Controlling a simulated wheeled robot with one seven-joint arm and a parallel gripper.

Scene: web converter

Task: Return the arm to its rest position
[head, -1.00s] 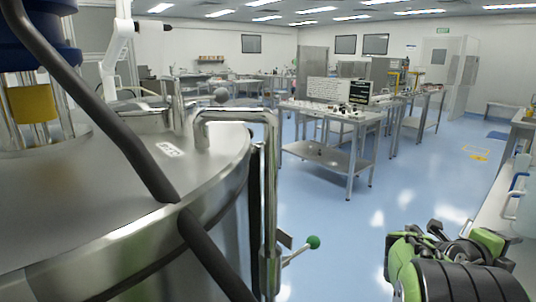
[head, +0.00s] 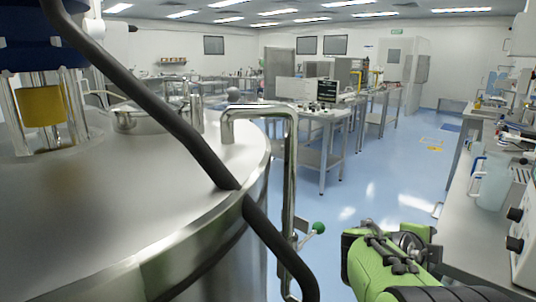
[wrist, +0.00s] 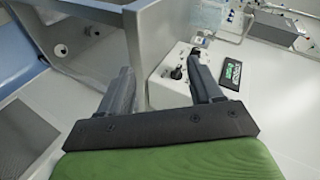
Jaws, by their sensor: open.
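My gripper (wrist: 160,66) shows in the wrist view with its two dark fingers spread wide apart. Nothing is held between them. Beyond the fingers are a grey upright panel edge (wrist: 134,50) and a white box with black knobs (wrist: 176,72). In the head view my green and black arm (head: 385,262) is folded at the lower right, between the steel vessel and the right-hand bench. The gripper's fingers cannot be made out in the head view.
A large steel vessel (head: 200,200) with a bent pipe (head: 291,170) and green-knobbed valve (head: 318,228) fills the left. A dark bar crosses in front. A bench with equipment (head: 450,215) runs along the right. Blue floor (head: 385,180) is clear between vessel and benches.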

